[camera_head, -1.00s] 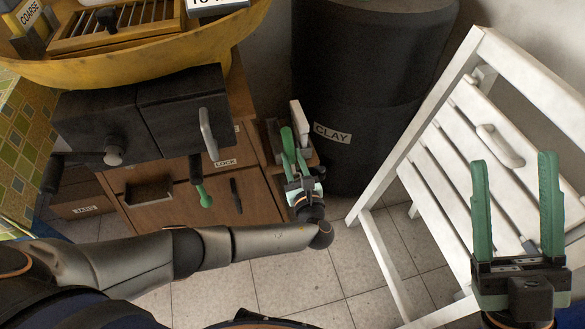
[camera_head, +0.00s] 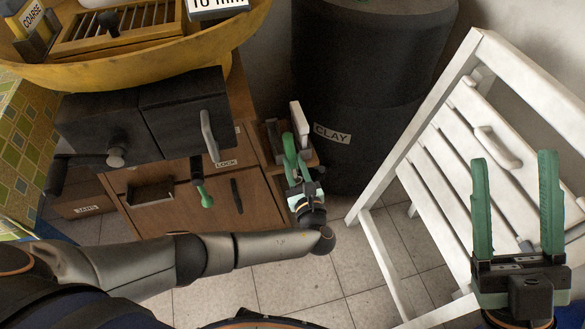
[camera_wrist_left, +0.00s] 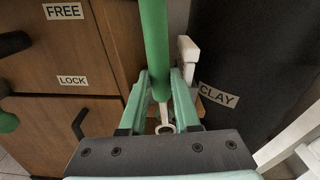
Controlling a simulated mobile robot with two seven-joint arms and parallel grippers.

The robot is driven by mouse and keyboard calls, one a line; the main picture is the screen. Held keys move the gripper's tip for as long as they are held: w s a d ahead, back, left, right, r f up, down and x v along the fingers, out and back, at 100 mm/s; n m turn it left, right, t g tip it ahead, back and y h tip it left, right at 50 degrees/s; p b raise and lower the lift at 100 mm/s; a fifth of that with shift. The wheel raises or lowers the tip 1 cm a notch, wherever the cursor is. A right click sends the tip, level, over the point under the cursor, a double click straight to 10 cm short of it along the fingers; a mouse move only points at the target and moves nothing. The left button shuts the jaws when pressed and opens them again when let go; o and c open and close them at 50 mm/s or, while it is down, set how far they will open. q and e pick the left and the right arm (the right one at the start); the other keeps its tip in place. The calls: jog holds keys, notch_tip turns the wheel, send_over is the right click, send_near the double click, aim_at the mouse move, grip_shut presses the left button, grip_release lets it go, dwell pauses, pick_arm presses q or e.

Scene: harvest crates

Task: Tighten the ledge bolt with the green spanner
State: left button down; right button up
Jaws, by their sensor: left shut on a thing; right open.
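My left gripper (camera_head: 295,145) is at the small wooden ledge on the cabinet's right side, shut on the green spanner. In the left wrist view the spanner's green handle (camera_wrist_left: 155,45) runs up between the mint-green fingers. Its pale metal ring end (camera_wrist_left: 165,128) is on the near side, close to the gripper's palm. The ledge (camera_head: 310,157) is partly hidden behind the gripper, and a white block (camera_head: 296,113) stands on it. I cannot make out the ledge bolt. My right gripper (camera_head: 513,160) is open and empty, in front of the white chair.
A wooden cabinet with a LOCK label (camera_head: 227,161) and a green-gripped lever (camera_head: 204,197) is left of the ledge. A dark CLAY barrel (camera_head: 370,90) stands close behind. A white slatted chair (camera_head: 440,155) is at the right. Tiled floor below is free.

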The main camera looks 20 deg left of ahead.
pick_arm(q)
jog(key=shift+p+v, duration=0.45)
jog(key=shift+v, duration=0.6)
jog(key=shift+s+d, duration=0.15)
jog(key=shift+s, duration=0.05)
jog(key=shift+s+d+p, duration=0.4)
jog(key=shift+s+d, duration=0.05)
jog(key=shift+s, duration=0.15)
jog(key=shift+p+v, duration=0.3)
jog(key=shift+v, duration=0.9)
